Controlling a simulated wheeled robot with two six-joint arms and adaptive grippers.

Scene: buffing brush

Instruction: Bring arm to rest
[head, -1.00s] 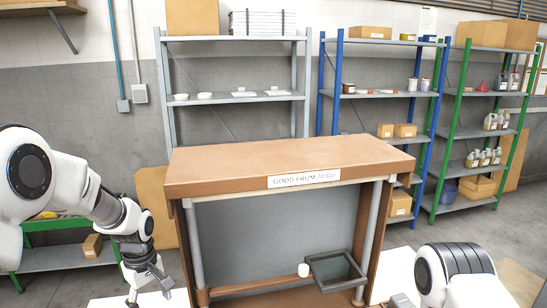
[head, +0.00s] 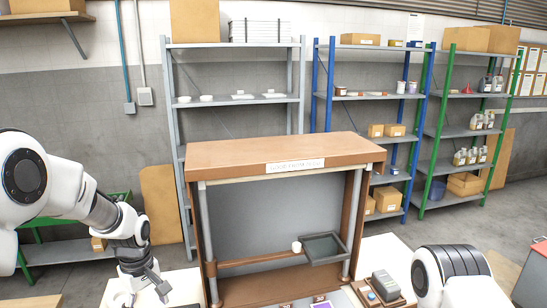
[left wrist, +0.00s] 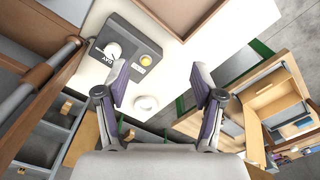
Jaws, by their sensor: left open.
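My left arm comes in from the left in the head view, bent downward. Its gripper (head: 152,284) hangs low beside the left side of a brown booth (head: 285,151). In the left wrist view the gripper (left wrist: 162,86) is open, its two purple-grey fingers wide apart with nothing between them. A white round piece (left wrist: 146,103) shows below and beyond the fingers. My right arm's upper part (head: 452,275) shows at the lower right of the head view; its gripper is out of sight.
A dark grey tray (head: 325,248) is mounted at the booth's front right. A grey box (left wrist: 127,52) with a white dial and yellow button lies near the left finger. A wooden tray (head: 399,300) with a grey device stands right of the booth. Shelves (head: 240,99) line the wall.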

